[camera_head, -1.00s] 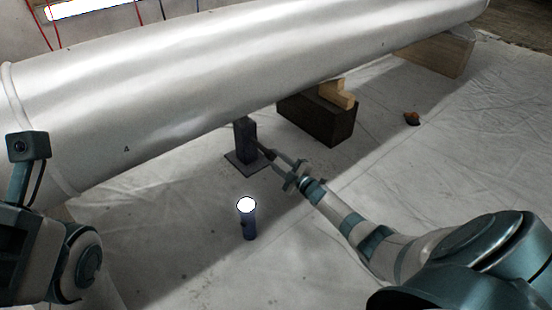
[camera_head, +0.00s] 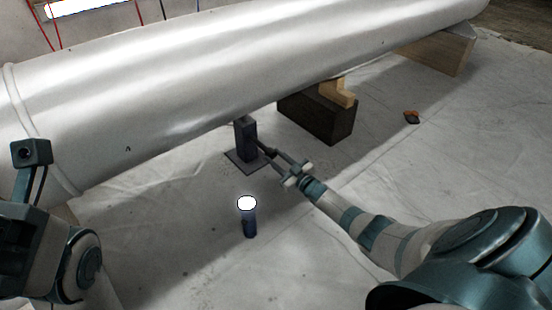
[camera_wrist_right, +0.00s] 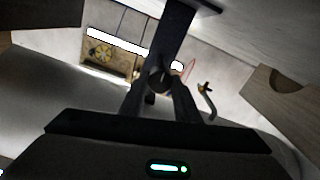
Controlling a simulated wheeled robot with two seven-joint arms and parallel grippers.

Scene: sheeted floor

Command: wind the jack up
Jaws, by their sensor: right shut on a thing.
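The jack (camera_head: 246,142) is a dark upright post on a flat square base plate, standing on the sheet under the near side of the big pale cylinder (camera_head: 230,70). Its top meets the cylinder's underside. My right gripper (camera_head: 270,156) reaches it from the lower right and is shut on the jack's crank handle at the post's side. In the right wrist view the two fingers (camera_wrist_right: 160,92) close around the dark round handle end (camera_wrist_right: 160,78), with the post (camera_wrist_right: 174,35) beyond. The fingers partly hide the handle. My left arm shows at the left edge, but its gripper is out of view.
A lit torch (camera_head: 249,224) stands on the sheet in front of the jack. A dark block (camera_head: 318,118) with a notched wooden piece (camera_head: 338,92) on it stands behind. A wooden cradle (camera_head: 440,52) is at the far right. A small orange-brown object (camera_head: 411,117) lies on the sheet.

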